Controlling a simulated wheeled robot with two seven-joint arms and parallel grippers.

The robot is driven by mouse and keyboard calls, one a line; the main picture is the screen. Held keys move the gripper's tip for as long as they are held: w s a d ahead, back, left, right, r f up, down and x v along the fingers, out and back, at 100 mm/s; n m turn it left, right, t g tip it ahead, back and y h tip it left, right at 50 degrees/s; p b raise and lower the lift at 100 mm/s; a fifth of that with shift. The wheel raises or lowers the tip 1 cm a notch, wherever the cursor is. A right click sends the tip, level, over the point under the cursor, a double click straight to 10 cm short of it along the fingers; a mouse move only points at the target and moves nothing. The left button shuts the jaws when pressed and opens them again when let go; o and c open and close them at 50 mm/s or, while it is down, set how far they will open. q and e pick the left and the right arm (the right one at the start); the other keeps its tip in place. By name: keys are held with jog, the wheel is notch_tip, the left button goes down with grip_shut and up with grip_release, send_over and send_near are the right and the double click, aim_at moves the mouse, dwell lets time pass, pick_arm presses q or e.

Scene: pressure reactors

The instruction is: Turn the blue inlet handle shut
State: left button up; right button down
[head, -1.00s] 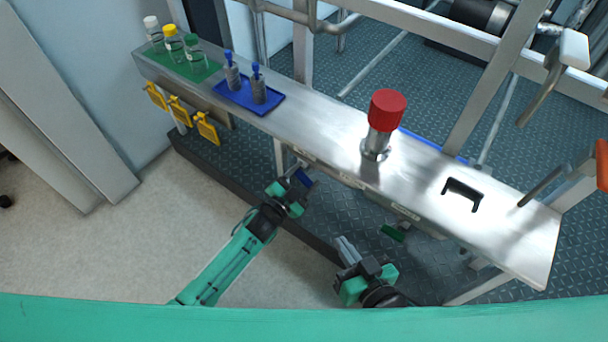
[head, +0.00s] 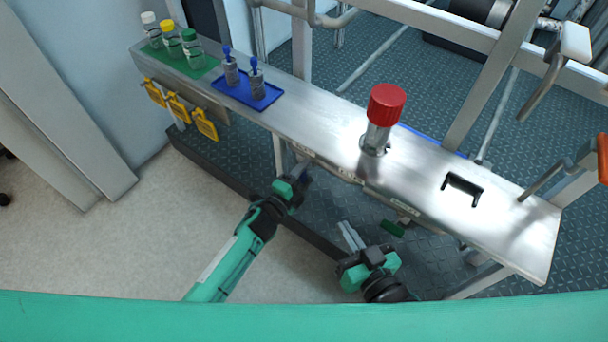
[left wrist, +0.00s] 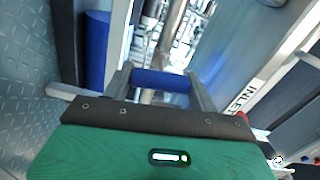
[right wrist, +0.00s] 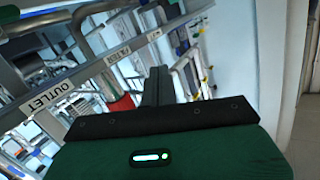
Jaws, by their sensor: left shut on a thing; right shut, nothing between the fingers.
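The blue inlet handle (left wrist: 160,81) shows as a blue bar between the two fingers of my left gripper (left wrist: 162,88) in the left wrist view. The left gripper is shut on it, close to the INLET label (left wrist: 246,96). In the head view my left gripper (head: 303,178) is under the front edge of the steel shelf, and the handle there is dark and mostly hidden. My right gripper (head: 350,236) is shut and empty, below the shelf edge and right of the left one. Its closed fingers (right wrist: 157,86) also show in the right wrist view.
The steel shelf (head: 325,125) carries a red-capped fitting (head: 385,105), a black bracket (head: 462,188), a blue tray (head: 270,99) and several bottles on a green mat (head: 207,70). A green handle (head: 393,228) is under the shelf. Yellow tags (head: 178,107) hang left. An OUTLET label (right wrist: 50,95) shows.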

aim_at(301, 178)
pick_arm(q)
jog(key=shift+f+m, duration=0.15)
jog(key=shift+m, duration=0.75)
pick_arm(e)
jog(key=shift+w+d+r+t, duration=0.15)
jog(key=shift+w+r+t, duration=0.25)
jog(key=shift+r, duration=0.2)
jog(key=shift+w+d+r+t, duration=0.15)
jog(key=shift+w+r+t, duration=0.1)
jog(key=shift+r+t, duration=0.25)
jog(key=shift+r, duration=0.1)
pick_arm(q)
jog(key=o, duration=1)
jog(key=shift+s, duration=0.1)
jog(key=shift+s+a, duration=0.25)
jog(key=shift+s, duration=0.05)
jog(key=v, duration=0.4)
jog(key=shift+s+a+p, duration=0.15)
jog(key=shift+s+p, duration=0.1)
jog(key=shift+p, duration=0.1)
jog(key=v, duration=0.8)
jog(key=shift+p, duration=0.35)
pick_arm(e)
jog(key=s+f+g, duration=0.1)
jog(key=f+g, duration=0.1)
jog(key=f, duration=0.1)
jog(key=s+f+g, duration=0.1)
jog(key=f+g, duration=0.1)
jog(key=shift+s+h, duration=0.3)
jog(key=shift+s, duration=0.05)
